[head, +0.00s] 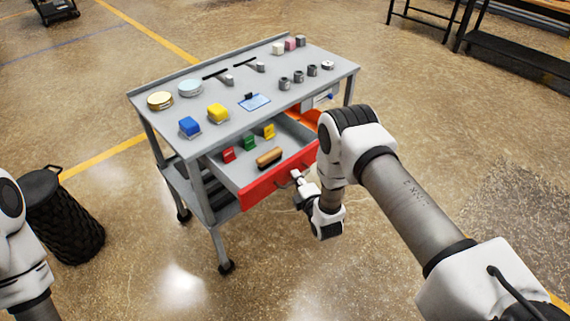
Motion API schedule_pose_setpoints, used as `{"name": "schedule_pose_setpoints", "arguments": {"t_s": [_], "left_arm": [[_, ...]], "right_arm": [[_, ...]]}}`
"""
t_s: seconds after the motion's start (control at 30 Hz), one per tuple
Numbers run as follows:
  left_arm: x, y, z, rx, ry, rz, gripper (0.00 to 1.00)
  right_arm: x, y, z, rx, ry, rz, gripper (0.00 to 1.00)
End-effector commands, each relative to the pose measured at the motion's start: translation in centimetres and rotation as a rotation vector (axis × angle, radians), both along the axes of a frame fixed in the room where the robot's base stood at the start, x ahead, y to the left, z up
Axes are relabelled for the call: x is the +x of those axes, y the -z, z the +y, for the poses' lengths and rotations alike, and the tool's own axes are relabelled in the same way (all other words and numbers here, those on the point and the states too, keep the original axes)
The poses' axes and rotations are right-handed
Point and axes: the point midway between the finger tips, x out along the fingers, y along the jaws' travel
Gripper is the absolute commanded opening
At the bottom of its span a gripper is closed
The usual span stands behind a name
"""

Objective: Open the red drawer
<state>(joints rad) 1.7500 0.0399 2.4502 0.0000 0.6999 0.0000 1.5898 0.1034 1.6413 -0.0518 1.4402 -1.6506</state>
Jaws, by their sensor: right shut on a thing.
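The red drawer (262,189) is pulled out from the front of the grey cart (250,111). Its grey inside shows, with several small colored blocks and a brown brush-like piece (270,157) in it. My right gripper (295,178) is at the drawer's front, shut on its handle. The handle is mostly hidden by the gripper, and my right arm covers the drawer front's right end. My left arm shows at the left edge, but its gripper is out of view.
A black bin (65,215) stands at left. The floor before the cart is clear.

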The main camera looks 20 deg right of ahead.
Motion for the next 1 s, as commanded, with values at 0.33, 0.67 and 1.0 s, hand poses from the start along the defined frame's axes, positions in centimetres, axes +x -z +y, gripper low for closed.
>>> {"name": "schedule_pose_setpoints", "arguments": {"t_s": [0.33,0.67,1.0], "left_arm": [[0.0,-1.2,0.0,0.0,0.0,0.0,0.4],[0.0,-1.2,0.0,0.0,0.0,0.0,0.4],[0.0,-1.2,0.0,0.0,0.0,0.0,0.4]], "right_arm": [[-3.2,0.0,-1.2,0.0,0.0,0.001,0.0],[-3.3,0.0,-1.2,-0.001,0.0,0.0,0.0],[-3.3,0.0,-1.2,-0.001,0.0,0.0,0.37]]}}
